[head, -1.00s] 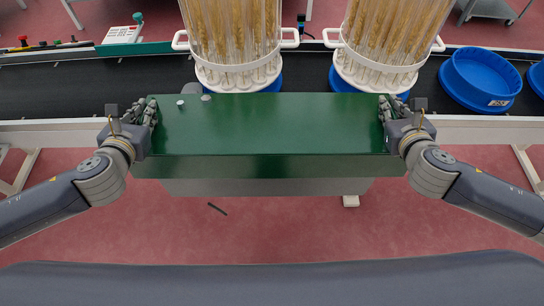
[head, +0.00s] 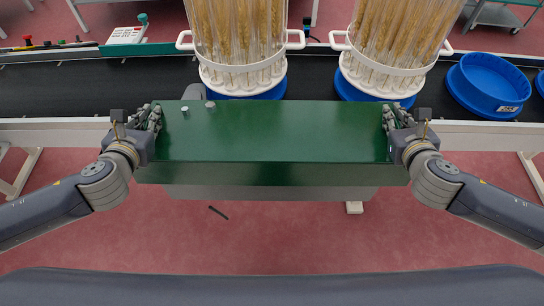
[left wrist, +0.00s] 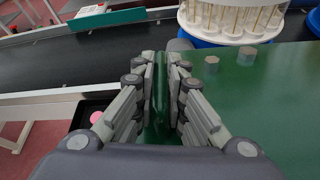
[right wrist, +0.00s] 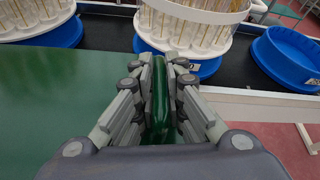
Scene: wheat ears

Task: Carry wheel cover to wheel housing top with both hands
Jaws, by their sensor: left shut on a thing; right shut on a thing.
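The wheel cover is a long green box-like lid (head: 275,135) in the middle of the head view, with two small grey knobs near its far left corner. My left gripper (head: 153,118) is shut on its left edge; the left wrist view shows the green edge between the fingers (left wrist: 163,95). My right gripper (head: 390,117) is shut on its right edge, and the right wrist view shows the green rim between the fingers (right wrist: 160,95). The cover looks about level. A grey body (head: 270,192) shows beneath its near side; I cannot tell whether they touch.
Behind the cover runs a black conveyor (head: 90,88). On it stand two clear holders of wheat ears (head: 240,45) (head: 395,50) on blue bases, and an empty blue tray (head: 490,85) at the right. A small dark strip (head: 218,212) lies on the red floor.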

